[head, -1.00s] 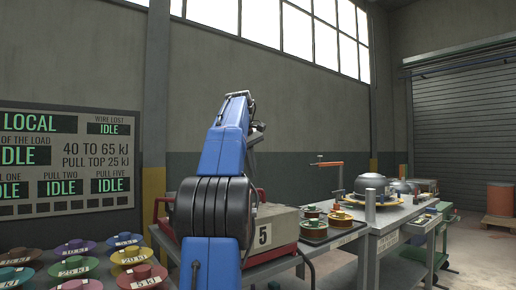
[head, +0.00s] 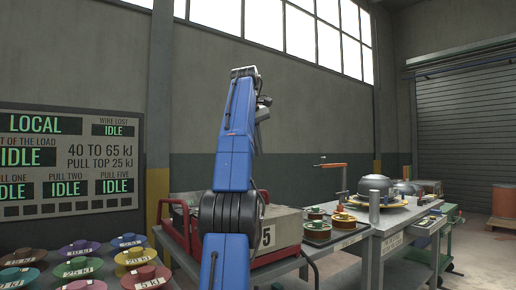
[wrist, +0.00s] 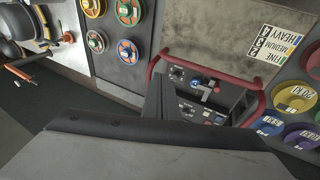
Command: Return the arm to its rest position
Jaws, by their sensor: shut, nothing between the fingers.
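My blue arm stands almost upright in the middle of the head view, in front of the machine with the red tube frame. My gripper (head: 263,108) is at its top right, small and partly hidden behind the arm, well above the benches and touching nothing. In the wrist view my gripper (wrist: 160,98) shows as dark grey parts reaching up from the bottom edge. It is shut and empty, with the red-framed machine (wrist: 205,78) and its control panel beyond it.
The machine (head: 283,228) marked 5 stands behind my arm. Coloured labelled discs (head: 78,267) lie at lower left. Open floor lies at far right.

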